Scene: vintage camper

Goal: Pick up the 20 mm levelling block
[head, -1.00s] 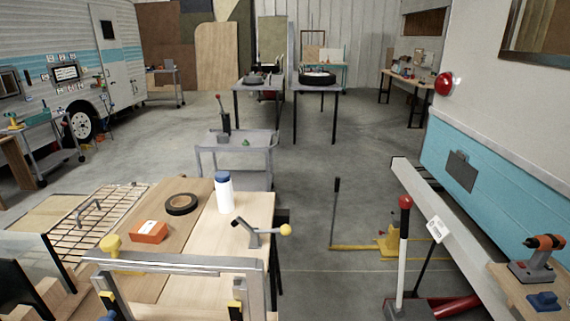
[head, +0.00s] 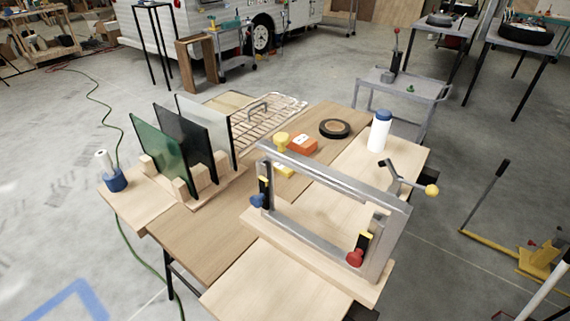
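No block can be read as marked 20 mm in the head view. An orange block-like item (head: 302,144) with a small pale mark lies on the wooden workbench (head: 205,240), just behind a metal frame. A small yellow piece (head: 284,171) lies close to it, partly hidden by the frame's top bar. I cannot tell whether either is the levelling block. My gripper is not in view.
The upright metal frame (head: 335,180) with clamps stands on the bench. Dark glass panes (head: 183,140) stand in a wooden rack at left. A grey cart (head: 400,88) stands behind; the left floor has a green cable.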

